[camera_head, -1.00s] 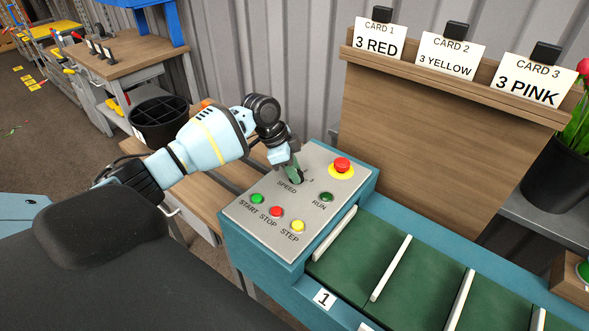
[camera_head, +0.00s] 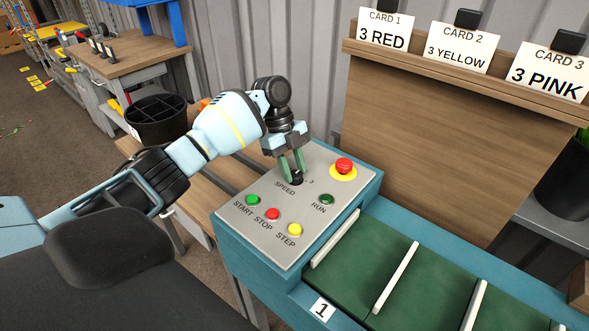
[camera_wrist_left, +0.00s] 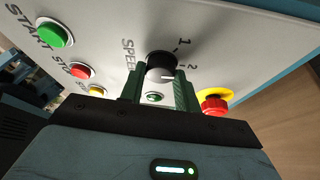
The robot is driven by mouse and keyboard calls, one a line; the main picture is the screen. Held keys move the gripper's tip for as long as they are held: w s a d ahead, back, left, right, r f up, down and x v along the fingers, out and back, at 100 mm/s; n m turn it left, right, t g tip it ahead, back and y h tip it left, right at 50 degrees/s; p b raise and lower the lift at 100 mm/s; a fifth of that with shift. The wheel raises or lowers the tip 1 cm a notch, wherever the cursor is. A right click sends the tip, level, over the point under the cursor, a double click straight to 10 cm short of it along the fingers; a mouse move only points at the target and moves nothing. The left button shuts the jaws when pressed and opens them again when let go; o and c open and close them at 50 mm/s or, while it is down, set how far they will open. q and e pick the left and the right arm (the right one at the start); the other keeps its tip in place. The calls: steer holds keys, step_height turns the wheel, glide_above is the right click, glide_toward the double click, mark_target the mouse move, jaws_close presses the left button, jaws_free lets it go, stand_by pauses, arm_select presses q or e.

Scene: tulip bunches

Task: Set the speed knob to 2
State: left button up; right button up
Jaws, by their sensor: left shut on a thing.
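The black speed knob (camera_head: 296,180) stands on the grey top of the control panel (camera_head: 265,226), beside the printed word SPEED. My left gripper (camera_head: 292,167) reaches down over it with its two green fingers, one on each side. In the left wrist view the knob (camera_wrist_left: 160,62) sits between the fingers (camera_wrist_left: 160,76), and the gripper is shut on it. The printed 1 and 2 show beside the knob there. The knob's pointer is not clear enough to tell which number it faces. My right gripper is out of view.
Green START (camera_head: 252,200), red STOP (camera_head: 272,214) and yellow STEP (camera_head: 295,230) buttons lie in front of the knob. The green RUN light (camera_head: 326,199) and red emergency button (camera_head: 343,166) are to its right. A green conveyor (camera_head: 385,262) and card board (camera_head: 425,130) lie further right.

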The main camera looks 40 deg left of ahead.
arm_select(q)
steer(key=shift+m, duration=0.4)
steer(key=o, duration=1)
steer(key=shift+b+v, duration=0.4)
steer(key=shift+v, duration=3.5)
